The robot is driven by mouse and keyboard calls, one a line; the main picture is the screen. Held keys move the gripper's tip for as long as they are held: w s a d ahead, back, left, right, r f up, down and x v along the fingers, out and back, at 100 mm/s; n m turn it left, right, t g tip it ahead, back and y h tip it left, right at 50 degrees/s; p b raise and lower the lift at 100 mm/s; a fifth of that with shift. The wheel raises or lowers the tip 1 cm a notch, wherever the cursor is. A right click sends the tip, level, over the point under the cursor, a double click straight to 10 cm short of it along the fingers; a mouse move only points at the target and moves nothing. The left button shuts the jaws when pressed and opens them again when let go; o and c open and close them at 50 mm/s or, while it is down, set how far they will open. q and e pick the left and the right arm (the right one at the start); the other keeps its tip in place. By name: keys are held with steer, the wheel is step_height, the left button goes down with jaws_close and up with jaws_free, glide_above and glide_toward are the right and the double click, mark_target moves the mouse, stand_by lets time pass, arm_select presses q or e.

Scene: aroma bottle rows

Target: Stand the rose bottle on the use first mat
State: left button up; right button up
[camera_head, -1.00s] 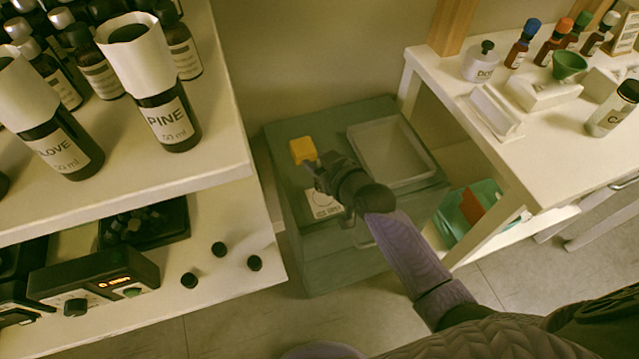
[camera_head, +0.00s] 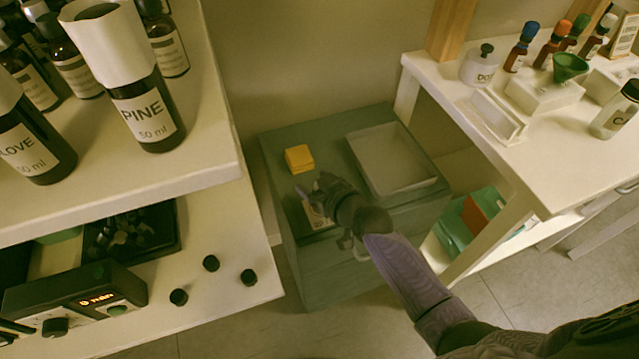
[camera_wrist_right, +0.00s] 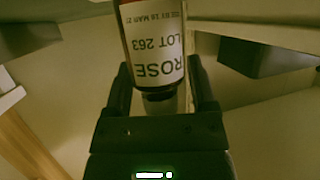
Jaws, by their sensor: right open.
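The rose bottle (camera_wrist_right: 153,45) fills the top middle of the right wrist view, its white label reading ROSE upside down in the picture. Its dark cap (camera_wrist_right: 158,95) points toward my right gripper (camera_wrist_right: 163,85). The fingers are open on either side of the cap, with gaps showing. In the head view my right gripper (camera_head: 318,188) is low over the green cabinet and hides the bottle. The pale printed mat (camera_head: 316,216) on the cabinet top is partly covered by the gripper. I cannot tell whether the bottle touches the mat. My left gripper is not seen.
A yellow block (camera_head: 299,158) and an empty pale tray (camera_head: 372,180) are on the cabinet top (camera_head: 285,135). The left shelf holds dark bottles, including the pine bottle (camera_head: 150,115). A white table (camera_head: 440,80) stands at right with small bottles and a green funnel (camera_head: 569,66).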

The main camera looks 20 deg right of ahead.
steer(key=p+v, duration=0.5)
steer(key=v, duration=0.7)
steer(key=s+d+f+m+g+h, duration=0.1)
steer(key=s+d+f+g, duration=0.15)
steer(key=s+f, duration=0.45)
steer(key=s+d+f+g+h, duration=0.1)
steer(key=s+f+g+h, duration=0.2)
steer(key=f, duration=0.6)
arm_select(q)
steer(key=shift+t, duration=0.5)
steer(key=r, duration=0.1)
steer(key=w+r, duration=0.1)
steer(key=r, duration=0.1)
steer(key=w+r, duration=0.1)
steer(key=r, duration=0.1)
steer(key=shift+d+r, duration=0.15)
arm_select(e)
steer(key=s+d+f+g, duration=0.1)
steer(key=s+f+g, duration=0.3)
steer(key=s, duration=0.9)
steer(key=s+d+f+g, duration=0.1)
steer(key=s+f+g, duration=0.3)
steer(key=s, duration=1)
steer(key=shift+f+h, duration=0.4)
steer(key=shift+f, duration=0.4)
